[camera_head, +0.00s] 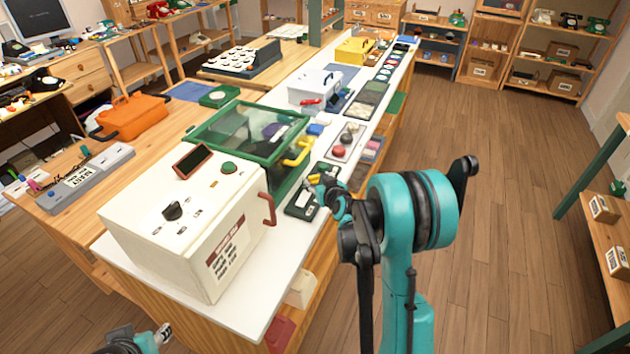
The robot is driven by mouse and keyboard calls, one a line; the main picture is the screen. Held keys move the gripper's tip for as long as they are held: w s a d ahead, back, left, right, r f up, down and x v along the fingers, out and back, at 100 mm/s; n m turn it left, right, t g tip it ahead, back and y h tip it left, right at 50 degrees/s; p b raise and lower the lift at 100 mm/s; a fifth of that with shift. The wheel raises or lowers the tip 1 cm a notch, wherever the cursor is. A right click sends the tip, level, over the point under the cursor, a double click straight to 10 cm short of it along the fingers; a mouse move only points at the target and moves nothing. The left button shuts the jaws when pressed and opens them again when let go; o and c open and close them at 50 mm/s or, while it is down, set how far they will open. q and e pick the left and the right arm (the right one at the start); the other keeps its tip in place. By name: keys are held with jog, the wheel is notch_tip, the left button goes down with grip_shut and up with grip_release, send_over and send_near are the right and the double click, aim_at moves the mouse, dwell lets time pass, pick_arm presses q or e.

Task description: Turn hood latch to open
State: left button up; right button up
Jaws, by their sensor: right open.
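A green-framed box with a clear hood (245,128) stands on the white-topped workbench (218,320). A yellow handle-like part (299,152) sits on its right side; I cannot tell for certain whether this is the latch. The hood looks closed. My right gripper (322,184) is open, in front of and a little below the yellow part, over a dark green device on the bench. It appears apart from the yellow part. My left arm's end (150,338) shows only partly at the bottom edge, and its fingers are not clear.
A large white box (190,222) with a black knob, a green button and a red-brown handle (268,208) fills the near bench. Small trays and parts line the bench's right side. An orange case (133,115) lies behind left. The wooden floor (500,180) at right is clear.

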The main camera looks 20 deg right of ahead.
aim_at(315, 176)
jog(key=shift+x, duration=1.25)
jog(key=c, duration=1.2)
jog(key=shift+o, duration=0.2)
jog(key=shift+d+n+y+b, duration=0.1)
jog(key=shift+n+y+b, duration=0.2)
jog(key=shift+y, duration=0.1)
jog(key=n+y, duration=0.3)
jog(key=y, duration=0.1)
jog(key=shift+d+n, duration=0.3)
jog(key=n+g+y, duration=0.1)
jog(key=n+y, duration=0.1)
jog(key=n+g+y, duration=0.2)
jog(key=n+y, duration=0.1)
jog(key=shift+w+d, duration=0.15)
jog(key=shift+g+y, duration=0.3)
